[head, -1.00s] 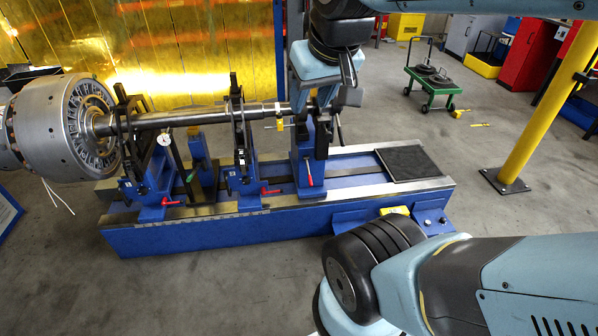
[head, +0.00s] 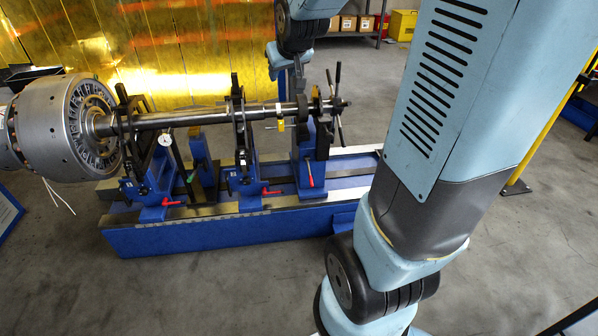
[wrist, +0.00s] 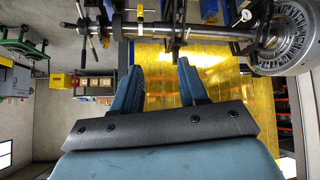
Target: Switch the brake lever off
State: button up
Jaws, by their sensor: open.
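My gripper (wrist: 160,66) is open and empty in the wrist view, its two blue fingers apart below the shaft (wrist: 195,30). In the head view my gripper (head: 298,76) is above the shaft's right end, apart from it as far as I can tell. The blue balancing stand (head: 225,235) carries the steel shaft (head: 180,119) with the rotor (head: 65,125) at left. A red lever (head: 310,176) hangs on the right pedestal. Two more red levers, the middle one (head: 271,191) and the left one (head: 171,203), sit low on the supports. I cannot tell which is the brake lever.
Dark rods (head: 338,76) stick out around the shaft's right end. A translucent yellow screen (head: 185,60) stands behind. My arm hides the stand's right end. The grey floor in front is clear.

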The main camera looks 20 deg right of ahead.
jog(key=w+d+f+t, duration=0.2)
jog(key=w+d+f, duration=0.2)
jog(key=w+f, duration=0.65)
jog(key=w+d+f+t, duration=0.1)
jog(key=w+d+f, duration=0.4)
jog(key=w+f, duration=0.6)
jog(key=m+t+h, duration=0.2)
jog(key=t+h, duration=0.3)
send_near(311, 185)
jog(key=x, duration=1.2)
jog(key=shift+w+d+r, duration=0.15)
jog(key=shift+d, duration=0.05)
grip_shut()
